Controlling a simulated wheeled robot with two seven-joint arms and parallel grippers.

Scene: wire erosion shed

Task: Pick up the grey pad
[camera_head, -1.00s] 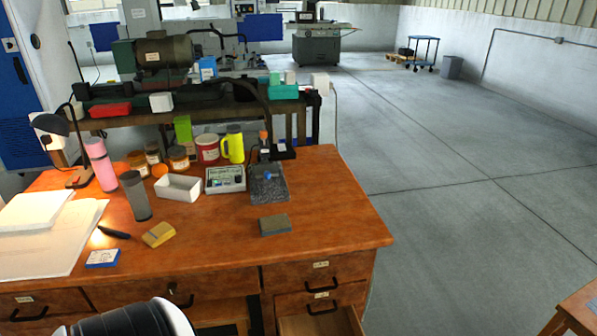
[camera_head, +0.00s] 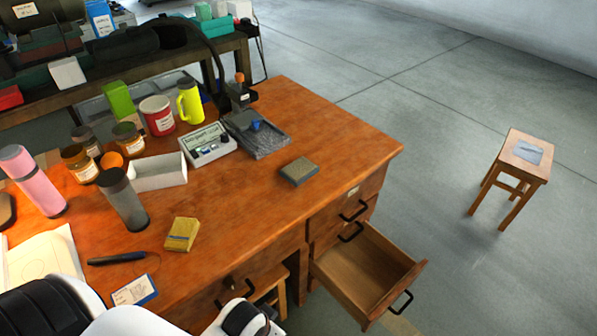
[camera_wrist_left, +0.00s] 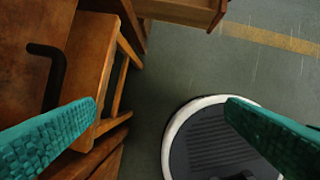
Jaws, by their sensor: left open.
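A small grey-brown rectangular pad (camera_head: 299,171) lies flat on the wooden desk (camera_head: 340,140), near its right side. A flat grey-blue piece (camera_head: 528,151) lies on a wooden stool at the right; I cannot tell whether it is cloth or a pad. My left gripper (camera_wrist_left: 161,103) shows in the left wrist view with its two teal fingers wide apart and nothing between them. It points down in front of the desk, away from both grey things. In the head view my white arm shows at the bottom left, but no fingertips show. My right gripper is not in view.
An open, empty drawer (camera_head: 365,268) juts out at the desk's front right. A yellow block (camera_head: 182,234), a white tray (camera_head: 158,172), a dark cup (camera_head: 123,199) and a grey plate (camera_head: 258,140) stand on the desk. The stool (camera_head: 514,172) has free floor around it.

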